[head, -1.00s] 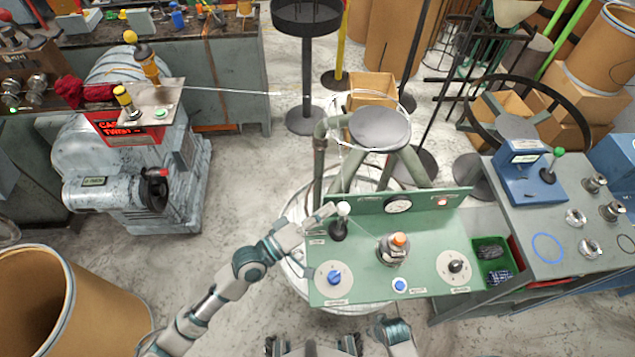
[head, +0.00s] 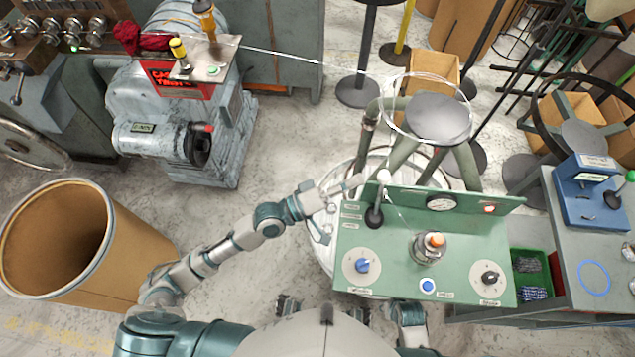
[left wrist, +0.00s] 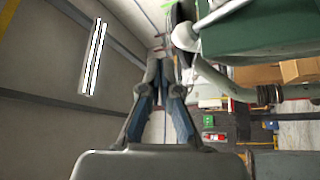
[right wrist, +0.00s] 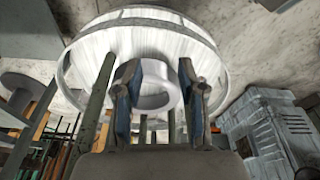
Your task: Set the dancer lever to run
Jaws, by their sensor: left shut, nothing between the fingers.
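The dancer lever is a black stick with a white knob (head: 384,177), on a dark base at the upper left of the green panel (head: 390,262). It stands up, leaning slightly right in the head view. My left gripper (head: 356,183) is shut and empty, just left of the knob, with a small gap visible. In the left wrist view the white knob (left wrist: 187,37) is just right of and beyond the shut fingertips (left wrist: 162,66). My right gripper (right wrist: 160,85) is open and empty in the right wrist view. The lever's printed labels are too small to read.
The panel also bears a blue knob (head: 362,265), a black knob (head: 489,277), an orange-topped part (head: 433,240) and a gauge (head: 441,202). A round-topped stand (head: 438,118) is behind it. A cardboard drum (head: 75,245) stands at left.

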